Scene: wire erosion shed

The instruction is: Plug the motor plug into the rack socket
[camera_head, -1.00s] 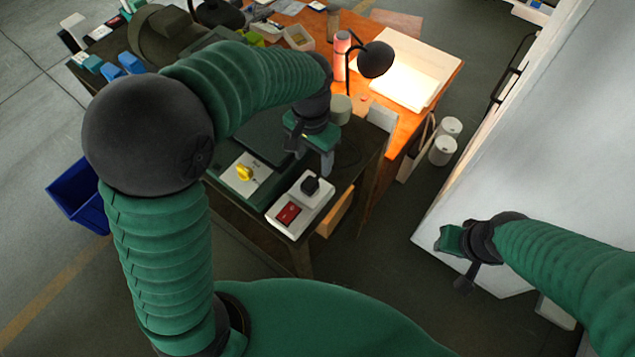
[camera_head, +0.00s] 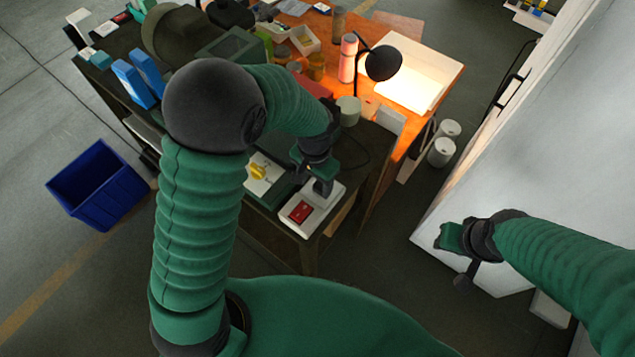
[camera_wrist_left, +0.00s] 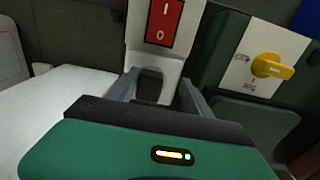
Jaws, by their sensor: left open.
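A pale box with a red rocker switch (camera_head: 299,211) stands at the front corner of the dark bench; the switch also shows in the left wrist view (camera_wrist_left: 163,22). My left gripper (camera_head: 322,187) is open, low over the box just behind the switch. In the left wrist view a black block (camera_wrist_left: 150,85), which looks like the plug, lies between its two grey fingers, with no clear grip on it. In the head view the gripper hides this block. I cannot make out the rack socket. My right gripper (camera_head: 462,262) hangs at the right, away from the bench, its jaw gap unclear.
A panel with a yellow knob (camera_head: 259,171) is left of the switch box. A black desk lamp (camera_head: 383,62) and a pink cylinder (camera_head: 348,58) stand on the orange tabletop behind. A blue bin (camera_head: 97,185) is on the floor at left. A large white cabinet (camera_head: 540,150) fills the right.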

